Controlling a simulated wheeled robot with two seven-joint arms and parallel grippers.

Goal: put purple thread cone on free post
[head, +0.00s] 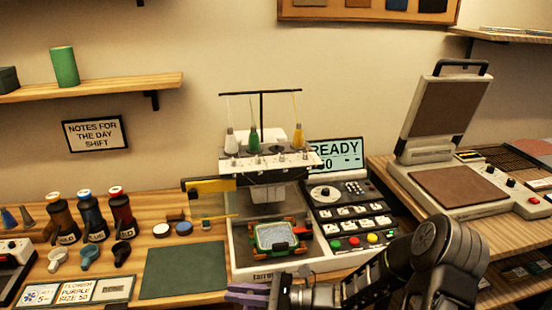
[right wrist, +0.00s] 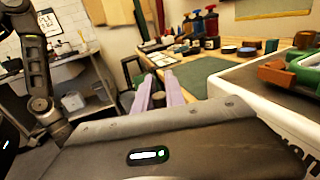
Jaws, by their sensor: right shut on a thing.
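The embroidery machine (head: 268,190) stands at the centre of the head view. On its top are a pale cone (head: 231,142), a green cone (head: 253,139) and a yellow cone (head: 298,137). A gap shows between the green and yellow cones; I cannot make out a bare post in it. My right gripper (head: 234,292) is low in front of the machine, beside the green mat. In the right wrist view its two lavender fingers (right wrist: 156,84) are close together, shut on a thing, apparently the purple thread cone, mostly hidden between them. My left gripper is not in view.
A control panel (head: 350,212) and a heat press (head: 455,185) stand right of the machine. Bottles (head: 92,218), small cones (head: 27,216) and cups crowd the table's left. A green mat (head: 185,270) lies flat and clear. A thread stand (head: 261,115) rises above the machine.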

